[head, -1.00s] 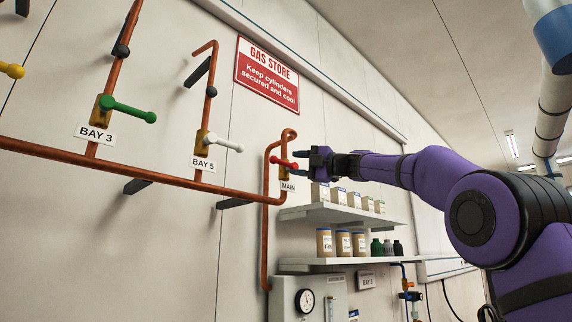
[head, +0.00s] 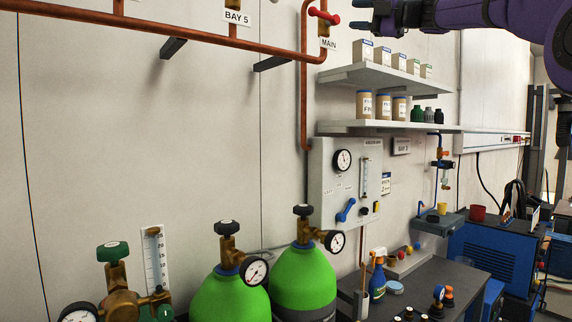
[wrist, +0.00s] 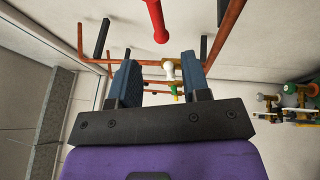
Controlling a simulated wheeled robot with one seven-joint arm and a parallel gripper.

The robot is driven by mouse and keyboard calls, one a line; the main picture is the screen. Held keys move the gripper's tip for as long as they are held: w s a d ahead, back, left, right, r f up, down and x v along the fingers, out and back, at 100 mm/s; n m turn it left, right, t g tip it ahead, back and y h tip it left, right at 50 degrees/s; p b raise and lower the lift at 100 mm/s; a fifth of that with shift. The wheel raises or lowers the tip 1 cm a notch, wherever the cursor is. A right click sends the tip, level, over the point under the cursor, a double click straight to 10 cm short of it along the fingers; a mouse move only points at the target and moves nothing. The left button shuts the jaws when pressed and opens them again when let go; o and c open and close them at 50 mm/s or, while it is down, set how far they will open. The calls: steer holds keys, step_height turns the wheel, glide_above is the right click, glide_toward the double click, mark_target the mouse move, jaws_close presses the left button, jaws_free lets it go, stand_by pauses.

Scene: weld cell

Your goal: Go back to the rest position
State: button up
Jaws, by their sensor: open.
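My gripper (head: 362,15) is at the top of the head view, to the right of the red valve handle (head: 325,16) above the MAIN label (head: 330,44). A small gap shows between the fingertips and the handle. In the wrist view my gripper (wrist: 158,72) has its two dark fingers spread apart with nothing held between them. The red handle also shows in the wrist view (wrist: 157,20), beyond the fingertips. My purple arm reaches in from the top right.
Shelves (head: 400,126) with boxes and jars are below my arm. A grey gauge panel (head: 330,185) is on the wall. Green cylinders (head: 303,280) stand at the bottom, beside a dark bench (head: 440,285). A copper pipe (head: 180,30) runs along the wall.

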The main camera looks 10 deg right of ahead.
steer(key=s+a+f+m+g+h, duration=0.2)
steer(key=s+a+f+m+h, duration=0.15)
steer(key=s+f+m, duration=0.5)
steer(key=s+a+f+m+g+h, duration=0.15)
steer(key=s+f+m+h, duration=0.4)
steer(key=f, duration=0.65)
steer(key=s+d+f+m+g+h, duration=0.1)
steer(key=s+d+f+m+h, duration=0.2)
steer(key=s+f+m, duration=0.4)
steer(key=s+d+f+m+g+h, duration=0.2)
steer(key=s+f+m, duration=0.6)
steer(key=s+f, duration=1)
step_height(320, 180, down, 4)
steer(key=d+h, duration=0.2)
steer(key=d, duration=0.1)
steer(key=shift+s+m, duration=0.15)
steer(key=shift+m, duration=0.15)
steer(key=shift+r, duration=0.1)
